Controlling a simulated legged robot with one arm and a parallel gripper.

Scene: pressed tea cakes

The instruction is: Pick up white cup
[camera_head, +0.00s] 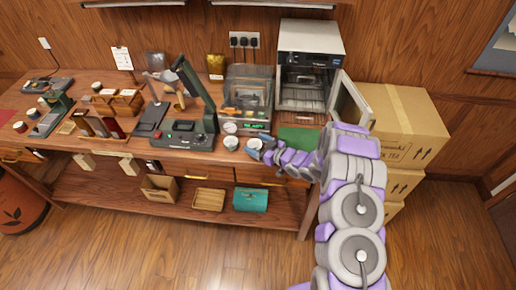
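Small white cups stand close together near the front edge of the wooden workbench: one at the back (231,127), one at the front left (230,142), and one at the right (254,143). My arm reaches in from the right, and my gripper (256,152) is low over the bench edge, right beside the right cup. The gripper's fingers are small and partly merge with the cup. I cannot tell whether they touch it or how far apart they are.
A dark press with a raised lever (193,130) stands left of the cups. A glass-fronted machine (248,98) is behind them. A small oven (309,60) with its door open stands behind my arm. Cardboard boxes (405,125) are stacked at the right. The floor in front is clear.

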